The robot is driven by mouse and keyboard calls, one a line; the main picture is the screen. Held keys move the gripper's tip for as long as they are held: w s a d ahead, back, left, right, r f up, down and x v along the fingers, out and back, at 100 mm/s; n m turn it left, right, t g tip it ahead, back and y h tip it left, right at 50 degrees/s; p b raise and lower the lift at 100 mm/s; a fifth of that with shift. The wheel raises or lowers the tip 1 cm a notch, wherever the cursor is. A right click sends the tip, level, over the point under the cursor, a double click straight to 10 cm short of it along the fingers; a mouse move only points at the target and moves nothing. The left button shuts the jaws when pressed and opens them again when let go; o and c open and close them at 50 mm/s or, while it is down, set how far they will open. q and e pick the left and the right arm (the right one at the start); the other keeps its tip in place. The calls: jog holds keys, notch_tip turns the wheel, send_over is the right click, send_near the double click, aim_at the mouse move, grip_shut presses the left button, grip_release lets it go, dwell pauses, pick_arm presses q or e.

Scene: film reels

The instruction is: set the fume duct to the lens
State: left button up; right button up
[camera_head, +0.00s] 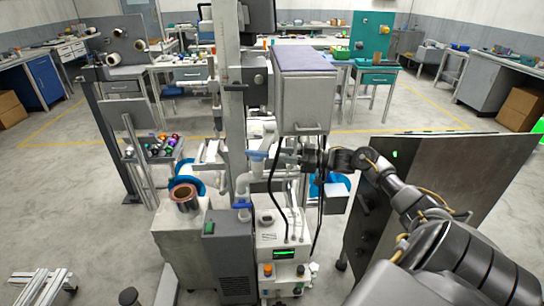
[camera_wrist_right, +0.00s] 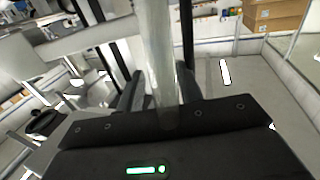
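The fume duct (camera_head: 243,186) is a pale grey pipe with blue collars, rising from the machine in the middle of the head view and bending at a bluish joint. My right gripper (camera_head: 287,159) reaches in from the right at the height of that joint. In the right wrist view a pale pipe (camera_wrist_right: 160,50), which looks like the duct's end, runs out between the dark fingers of my right gripper (camera_wrist_right: 160,92). The fingers lie close against both its sides and seem shut on it. I cannot pick out the lens for certain. My left gripper is not in view.
A grey box (camera_head: 304,100) on the machine hangs just above my right gripper, with black cables below it. A tall post (camera_head: 232,100) stands to its left. A dark panel (camera_head: 470,190) stands at the right. A copper-coloured reel (camera_head: 184,197) sits on a grey block at the left.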

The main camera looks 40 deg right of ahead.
jog(key=shift+s+d, duration=0.3)
jog(key=shift+s, duration=0.15)
